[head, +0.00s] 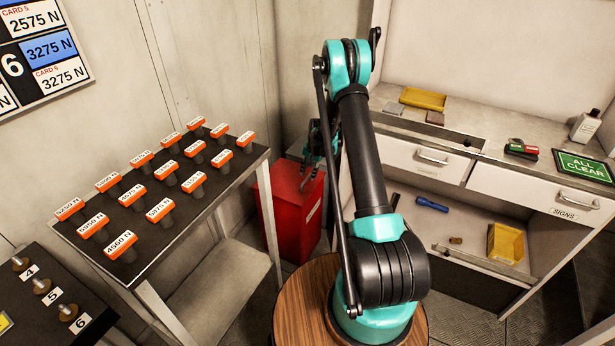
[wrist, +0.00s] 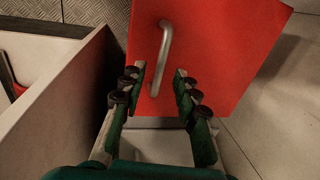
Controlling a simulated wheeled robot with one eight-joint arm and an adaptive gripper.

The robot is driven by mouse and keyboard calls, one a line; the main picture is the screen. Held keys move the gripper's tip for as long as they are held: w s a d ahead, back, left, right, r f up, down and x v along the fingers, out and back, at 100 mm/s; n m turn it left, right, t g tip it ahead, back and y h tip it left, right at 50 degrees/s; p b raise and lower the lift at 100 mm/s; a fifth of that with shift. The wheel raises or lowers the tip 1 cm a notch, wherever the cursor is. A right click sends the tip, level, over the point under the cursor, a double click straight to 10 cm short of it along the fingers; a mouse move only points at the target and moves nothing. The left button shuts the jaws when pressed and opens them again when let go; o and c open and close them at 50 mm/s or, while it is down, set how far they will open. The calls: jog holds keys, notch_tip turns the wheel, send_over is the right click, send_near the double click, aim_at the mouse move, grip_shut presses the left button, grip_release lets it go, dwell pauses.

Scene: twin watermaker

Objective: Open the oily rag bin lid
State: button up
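The red oily rag bin (head: 290,222) stands on the floor between the stand of orange-tagged parts and the white cabinet. In the wrist view its flat red lid (wrist: 220,45) carries a pale metal bar handle (wrist: 164,50). The lid looks shut, though part of the bin is hidden behind my arm in the head view. My gripper (wrist: 160,72) is open, its two fingers apart on either side of the handle's near end. I cannot tell whether either finger touches it. In the head view my gripper (head: 318,160) is over the bin, partly hidden by my arm.
The stand (head: 150,260) with several orange-tagged parts is close on the bin's left. The white cabinet (head: 415,150) with drawers is on the right, and a pale panel edge (wrist: 60,90) runs close beside my gripper in the wrist view.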

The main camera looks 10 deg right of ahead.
jog(key=shift+w+a+f, duration=0.1)
jog(key=shift+a+f, duration=0.05)
jog(key=shift+f, duration=0.8)
grip_shut()
